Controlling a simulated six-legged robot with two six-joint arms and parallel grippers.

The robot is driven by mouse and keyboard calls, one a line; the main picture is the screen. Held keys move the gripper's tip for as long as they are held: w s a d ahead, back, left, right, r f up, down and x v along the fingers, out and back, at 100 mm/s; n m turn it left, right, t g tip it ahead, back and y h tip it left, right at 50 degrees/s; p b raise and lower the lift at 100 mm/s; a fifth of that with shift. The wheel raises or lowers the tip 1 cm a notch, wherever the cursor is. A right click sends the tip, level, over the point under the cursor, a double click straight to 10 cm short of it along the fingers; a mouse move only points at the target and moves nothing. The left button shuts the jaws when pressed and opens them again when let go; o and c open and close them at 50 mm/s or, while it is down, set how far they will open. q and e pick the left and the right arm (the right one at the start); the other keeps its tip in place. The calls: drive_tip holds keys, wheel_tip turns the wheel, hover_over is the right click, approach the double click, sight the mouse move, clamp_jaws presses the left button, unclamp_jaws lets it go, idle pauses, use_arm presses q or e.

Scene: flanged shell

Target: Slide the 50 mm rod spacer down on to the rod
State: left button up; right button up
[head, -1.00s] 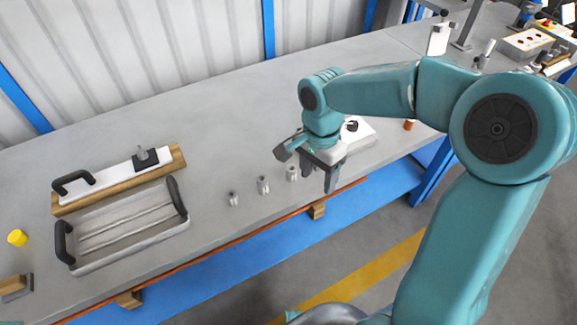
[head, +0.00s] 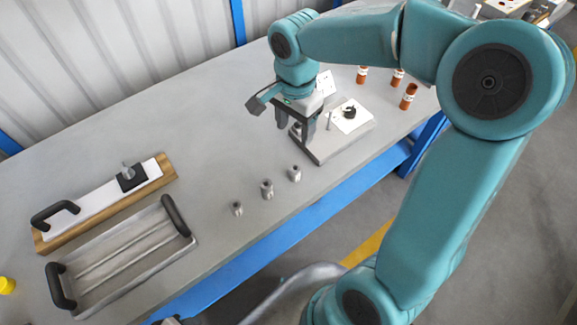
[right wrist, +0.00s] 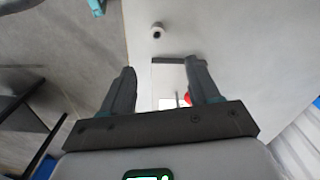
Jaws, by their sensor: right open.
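I cannot tell which is the 50 mm one. My right gripper (head: 296,119) is open and empty, above that left end. In the right wrist view its fingers (right wrist: 162,78) are apart, with a holed cylinder (right wrist: 157,31) beyond them. My left gripper is not seen.
The fixture carries a white plate (head: 359,121) with a black knob. Several orange bottles (head: 409,97) stand behind it. A handled tray (head: 78,291) and a wooden board with a white strip (head: 160,181) lie at the left.

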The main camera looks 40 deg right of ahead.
hover_over(295, 168)
drive_tip(key=s, duration=0.1)
wheel_tip(295, 168, down, 10)
drive_tip(key=shift+s+a+f+b, duration=0.1)
drive_tip(key=shift+a+f+b, duration=0.05)
drive_tip(key=shift+a+b, duration=0.25)
drive_tip(key=shift+w+f, duration=0.2)
drive_tip(key=shift+f, duration=1.2)
drive_tip(key=shift+w+f, duration=0.15)
drive_tip(key=shift+f, duration=1.2)
clamp_jaws()
